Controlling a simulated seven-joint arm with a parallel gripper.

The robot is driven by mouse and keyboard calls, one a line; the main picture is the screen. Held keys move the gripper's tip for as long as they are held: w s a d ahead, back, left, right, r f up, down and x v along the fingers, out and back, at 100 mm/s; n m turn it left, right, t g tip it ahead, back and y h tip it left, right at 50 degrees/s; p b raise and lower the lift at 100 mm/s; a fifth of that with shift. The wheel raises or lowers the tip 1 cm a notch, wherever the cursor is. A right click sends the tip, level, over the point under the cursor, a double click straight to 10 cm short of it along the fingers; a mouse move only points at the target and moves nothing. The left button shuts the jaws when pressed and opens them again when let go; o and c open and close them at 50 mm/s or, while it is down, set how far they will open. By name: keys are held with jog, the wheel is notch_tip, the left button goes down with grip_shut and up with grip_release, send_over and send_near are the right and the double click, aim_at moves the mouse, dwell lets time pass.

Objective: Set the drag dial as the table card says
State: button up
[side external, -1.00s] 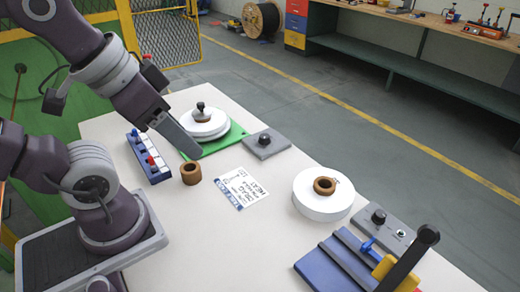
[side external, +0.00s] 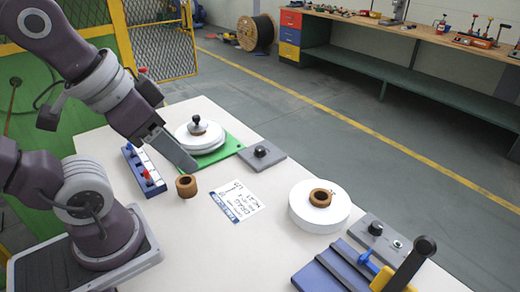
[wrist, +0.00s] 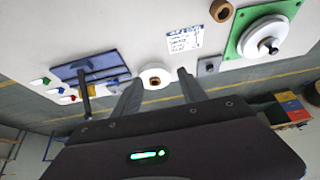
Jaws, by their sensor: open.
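The white table card (side external: 236,201) with a blue strip lies flat mid-table; it also shows in the wrist view (wrist: 185,40). Its small print is not clearly legible. A round black knob (side external: 262,151) stands on a grey plate (side external: 270,160) beside the green base. Another black knob (side external: 376,228) stands on a grey panel near the right. I cannot tell from markings which one is the drag dial. My gripper (side external: 188,163) is open and empty, above the table between the brown ring and the green base. Its fingers (wrist: 158,80) show apart in the wrist view.
A white spool (side external: 205,140) with a black-knobbed top sits on a green base (side external: 232,146). A loose brown ring (side external: 187,187), a blue switch strip (side external: 143,172), a white disc (side external: 312,218) and a blue fixture (side external: 335,268) with a lever stand around the card.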

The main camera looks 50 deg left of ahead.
jog(key=shift+o, duration=0.4)
jog(key=n+g, duration=0.6)
jog(key=n, duration=0.2)
send_over(260, 148)
notch_tip(260, 148, down, 19)
jog(key=shift+r, duration=0.2)
notch_tip(260, 148, down, 6)
jog(key=shift+r, duration=0.1)
jog(key=shift+f, duration=0.45)
grip_shut()
